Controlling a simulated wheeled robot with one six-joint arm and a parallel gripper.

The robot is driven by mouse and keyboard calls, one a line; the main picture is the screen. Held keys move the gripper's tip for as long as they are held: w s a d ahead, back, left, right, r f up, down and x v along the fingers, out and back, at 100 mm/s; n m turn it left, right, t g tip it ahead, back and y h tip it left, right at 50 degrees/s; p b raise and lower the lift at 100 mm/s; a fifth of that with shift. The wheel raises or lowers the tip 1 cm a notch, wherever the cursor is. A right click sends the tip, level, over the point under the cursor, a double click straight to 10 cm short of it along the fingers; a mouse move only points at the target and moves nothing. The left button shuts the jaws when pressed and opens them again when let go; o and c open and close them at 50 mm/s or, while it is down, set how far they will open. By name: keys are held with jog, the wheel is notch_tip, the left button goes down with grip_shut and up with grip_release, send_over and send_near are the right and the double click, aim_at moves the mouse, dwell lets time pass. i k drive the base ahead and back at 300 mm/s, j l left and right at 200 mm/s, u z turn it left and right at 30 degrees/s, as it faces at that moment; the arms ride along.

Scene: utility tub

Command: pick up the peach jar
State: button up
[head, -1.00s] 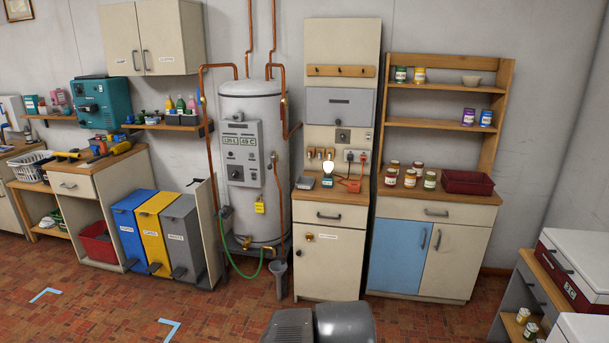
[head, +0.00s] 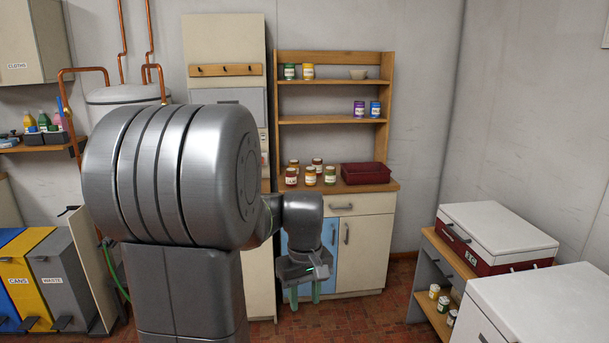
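Several small jars with pale labels and coloured lids stand on the wooden counter of the blue and cream cabinet: a red jar (head: 291,176), an orange jar (head: 310,176) and a green jar (head: 330,175) in front, others behind. A green jar (head: 289,72) and a yellow jar (head: 308,72) stand on the upper shelf. A purple jar (head: 359,109) and a blue jar (head: 375,109) stand on the shelf below. The labels are too small to read, so I cannot tell which is the peach jar. My gripper (head: 305,292) points down in front of the cabinet, fingers apart and empty.
A dark red tray (head: 366,173) sits right of the counter jars. A bowl (head: 358,74) is on the upper shelf. More jars (head: 439,297) stand on a low shelf at right, near a white and red box (head: 497,235). My arm hides much of the left.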

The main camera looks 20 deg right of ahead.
aim_at(310, 173)
jog(key=i+l, duration=0.4)
jog(key=i+l+u, duration=0.15)
jog(key=i+l, duration=0.6)
jog(key=i+l+u, duration=0.1)
jog(key=i+l, duration=0.6)
jog(key=l, duration=0.2)
jog(key=i+l+u, duration=0.15)
jog(key=i+l, duration=0.55)
jog(key=l, duration=0.25)
jog(key=i+l+u, duration=0.1)
jog(key=i+l, duration=0.2)
jog(key=l, duration=0.2)
